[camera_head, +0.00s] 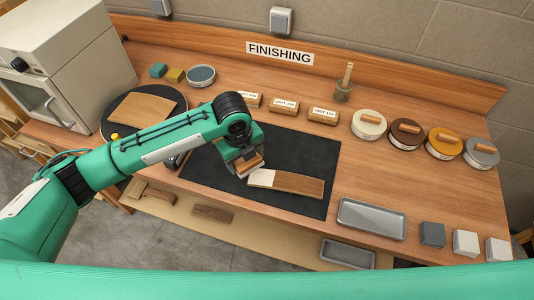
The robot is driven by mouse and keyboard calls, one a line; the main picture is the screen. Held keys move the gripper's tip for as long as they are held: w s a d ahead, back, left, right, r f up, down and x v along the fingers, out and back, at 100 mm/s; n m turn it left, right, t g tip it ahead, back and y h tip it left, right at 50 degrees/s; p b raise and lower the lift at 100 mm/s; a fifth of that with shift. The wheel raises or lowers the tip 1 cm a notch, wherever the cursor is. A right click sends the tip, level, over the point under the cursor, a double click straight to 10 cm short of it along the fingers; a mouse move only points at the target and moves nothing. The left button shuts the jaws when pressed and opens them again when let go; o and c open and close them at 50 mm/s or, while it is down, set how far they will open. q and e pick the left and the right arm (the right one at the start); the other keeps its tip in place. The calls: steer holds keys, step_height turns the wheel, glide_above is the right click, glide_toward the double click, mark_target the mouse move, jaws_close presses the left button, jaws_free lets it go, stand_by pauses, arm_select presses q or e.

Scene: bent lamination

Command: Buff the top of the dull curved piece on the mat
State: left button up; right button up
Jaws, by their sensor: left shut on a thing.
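The curved wooden piece (300,185) lies on the black mat (215,178). Its left end is pale and whitish, and the rest is brown with visible grain. My left gripper (246,160) is above the mat, just left of the piece's pale end. It is shut on a small wooden block (251,170), which sits low beside that end. I cannot tell whether the block touches the piece or the mat. The fingers are mostly hidden by the wrist. My right gripper is not in view.
Labelled grit blocks (285,106) and round tins with wooden-handled tops (405,134) line the back. A grey tray (371,218) and several small cubes (466,242) are at the front right.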

mark_target(258, 155)
arm_select(q)
steer(key=d+m, duration=0.1)
steer(key=m, duration=0.1)
steer(key=d+m, duration=0.1)
steer(key=m, duration=0.1)
steer(key=d+m, duration=0.1)
steer(key=shift+w+d+f+m+h+p, duration=0.15)
steer(key=shift+w+d+m+h+p, duration=0.15)
steer(key=shift+w+m, duration=0.1)
steer(key=d+m, duration=0.1)
steer(key=m, duration=0.1)
steer(key=d+m+g, duration=0.1)
steer(key=m, duration=0.1)
steer(key=shift+w+d+f+m, duration=0.1)
steer(key=shift+d+f+m, duration=0.1)
steer(key=shift+m, duration=0.1)
steer(key=shift+p, duration=0.3)
